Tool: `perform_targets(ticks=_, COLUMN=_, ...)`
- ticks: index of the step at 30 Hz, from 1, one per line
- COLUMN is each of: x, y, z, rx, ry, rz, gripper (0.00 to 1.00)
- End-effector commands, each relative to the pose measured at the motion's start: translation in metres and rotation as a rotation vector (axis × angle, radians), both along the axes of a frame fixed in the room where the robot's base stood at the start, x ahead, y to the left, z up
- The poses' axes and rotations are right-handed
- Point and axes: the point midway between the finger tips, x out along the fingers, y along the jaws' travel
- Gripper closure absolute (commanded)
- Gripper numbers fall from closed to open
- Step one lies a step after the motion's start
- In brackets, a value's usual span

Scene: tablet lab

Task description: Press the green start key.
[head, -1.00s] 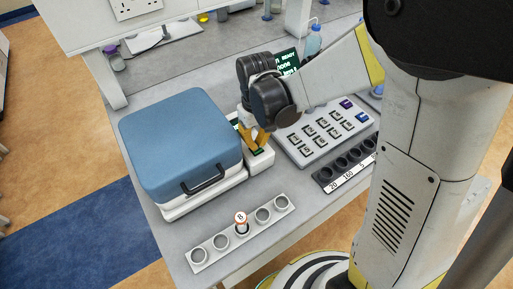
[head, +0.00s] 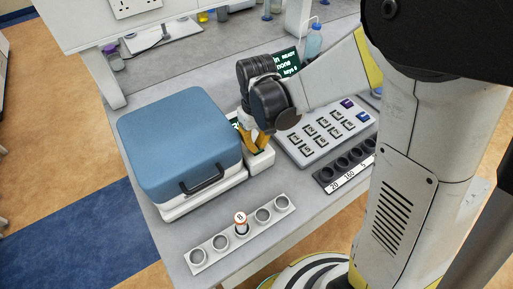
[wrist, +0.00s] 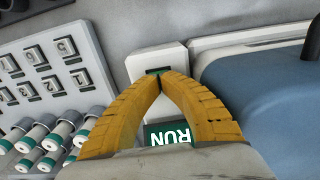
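The green start key (wrist: 157,71) is a small dark green strip on a white panel (wrist: 150,57) in the wrist view, mostly covered by my fingertips. My gripper (wrist: 161,77) has its two yellow fingers shut tip to tip, with nothing between them. The tips are over the key; I cannot tell whether they touch it. A green RUN label (wrist: 168,137) lies on the same panel, partly behind my fingers. In the head view my gripper (head: 257,146) points down at the white panel (head: 262,161), and the key is hidden behind it.
A blue-lidded machine (head: 180,140) stands directly left of the panel. A keypad (head: 325,132) is to the right. A dark rack (head: 345,165) and a white rack (head: 220,242) with a capped vial (head: 240,222) lie in front. A screen (head: 287,64) is behind my arm.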

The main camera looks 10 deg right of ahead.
Motion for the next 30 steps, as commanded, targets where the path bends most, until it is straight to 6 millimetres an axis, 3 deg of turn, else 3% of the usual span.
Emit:
perform_targets(ticks=21, x=0.000, y=0.000, z=0.040, rx=0.000, ry=0.000, rz=0.000, gripper=1.00)
perform_targets(ticks=30, x=0.000, y=0.000, z=0.040, rx=0.000, ry=0.000, rz=0.000, gripper=1.00)
